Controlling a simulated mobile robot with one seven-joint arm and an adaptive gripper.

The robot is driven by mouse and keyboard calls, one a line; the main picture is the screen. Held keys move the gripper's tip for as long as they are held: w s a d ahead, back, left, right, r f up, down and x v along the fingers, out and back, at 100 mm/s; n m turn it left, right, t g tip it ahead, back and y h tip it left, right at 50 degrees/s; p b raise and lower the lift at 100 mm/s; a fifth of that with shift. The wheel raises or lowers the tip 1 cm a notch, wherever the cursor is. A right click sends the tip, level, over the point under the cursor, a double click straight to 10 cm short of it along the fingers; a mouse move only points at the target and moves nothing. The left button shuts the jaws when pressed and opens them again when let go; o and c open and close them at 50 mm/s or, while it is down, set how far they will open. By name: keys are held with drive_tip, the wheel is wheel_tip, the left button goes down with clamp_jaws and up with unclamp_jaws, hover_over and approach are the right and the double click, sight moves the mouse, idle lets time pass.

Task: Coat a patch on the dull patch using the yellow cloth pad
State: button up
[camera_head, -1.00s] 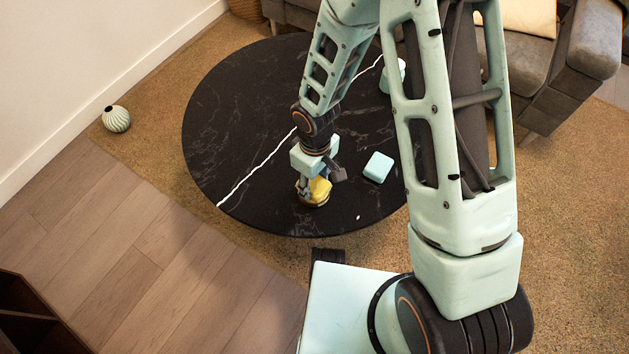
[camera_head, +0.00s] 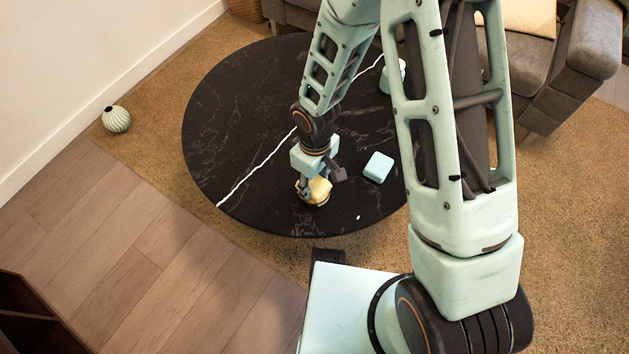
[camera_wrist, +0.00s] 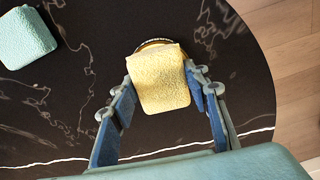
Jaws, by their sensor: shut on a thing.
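The yellow cloth pad (camera_head: 320,188) is held at the front part of the round black table (camera_head: 225,130). My gripper (camera_wrist: 158,88) is shut on it, with one finger on each side of the pad in the wrist view (camera_wrist: 160,85). A low round dish with a gold rim (camera_head: 316,203) is at the pad's lower end. Its edge (camera_wrist: 154,43) shows just past the pad in the wrist view, and the pad hides most of it. Whether the pad touches the dish's inside is hidden. I cannot make out a clear dull patch on the tabletop.
A pale mint block (camera_head: 378,167) lies right of my gripper and also shows in the wrist view (camera_wrist: 24,37). A mint object (camera_head: 384,80) stands farther back, partly behind my arm. A small white speck (camera_head: 358,217) is near the front edge. The table's left half is clear.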

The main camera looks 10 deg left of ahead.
sight(314, 183)
drive_tip(key=shift+r+p, duration=2.8)
drive_tip(key=shift+r, duration=0.7)
